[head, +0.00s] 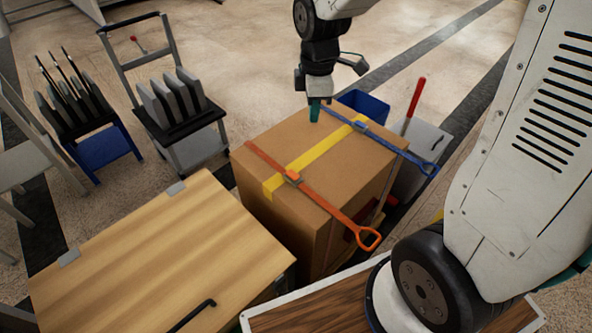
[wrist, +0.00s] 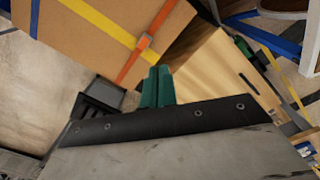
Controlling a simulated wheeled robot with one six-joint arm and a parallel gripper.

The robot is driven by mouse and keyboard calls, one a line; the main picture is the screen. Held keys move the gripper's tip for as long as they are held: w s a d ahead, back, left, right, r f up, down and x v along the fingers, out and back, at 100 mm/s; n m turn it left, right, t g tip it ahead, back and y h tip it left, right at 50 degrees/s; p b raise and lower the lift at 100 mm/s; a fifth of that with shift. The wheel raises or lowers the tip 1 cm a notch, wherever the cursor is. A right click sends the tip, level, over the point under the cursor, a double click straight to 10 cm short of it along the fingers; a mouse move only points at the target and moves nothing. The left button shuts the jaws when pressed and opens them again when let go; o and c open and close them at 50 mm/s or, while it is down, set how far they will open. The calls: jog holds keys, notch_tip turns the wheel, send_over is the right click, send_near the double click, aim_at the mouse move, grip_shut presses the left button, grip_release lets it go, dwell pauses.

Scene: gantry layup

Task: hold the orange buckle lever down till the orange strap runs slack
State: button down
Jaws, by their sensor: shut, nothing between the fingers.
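A brown box (head: 270,145) stands in the middle of the head view with a yellow band across its top. An orange strap (head: 325,205) crosses the near part of the box top and ends in an orange loop over the right side. The orange buckle lever (head: 293,178) sits on this strap where it meets the yellow band; it also shows in the wrist view (wrist: 145,40). My gripper (head: 314,110) is shut and empty, pointing down above the far part of the box, apart from the buckle. Its green fingertips (wrist: 157,88) show together in the wrist view.
A blue strap (head: 390,142) with its own buckle (head: 361,126) crosses the far side of the box. A wooden-topped cabinet (head: 150,260) stands at the near left. A blue bin (head: 365,103) and carts with grey panels (head: 170,98) stand beyond.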

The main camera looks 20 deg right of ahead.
aim_at(296, 177)
jog(key=w+f+n, duration=0.4)
jog(key=f, duration=0.3)
jog(key=w+a+f+n, duration=0.1)
jog(key=w+f+n, duration=0.3)
jog(key=f, duration=0.3)
jog(key=shift+f, duration=0.25)
jog(key=shift+s+a+f, duration=0.1)
notch_tip(296, 177, down, 14)
jog(key=shift+r, duration=0.1)
jog(key=shift+f, duration=0.3)
jog(key=shift+s, duration=0.1)
jog(key=shift+r, duration=0.85)
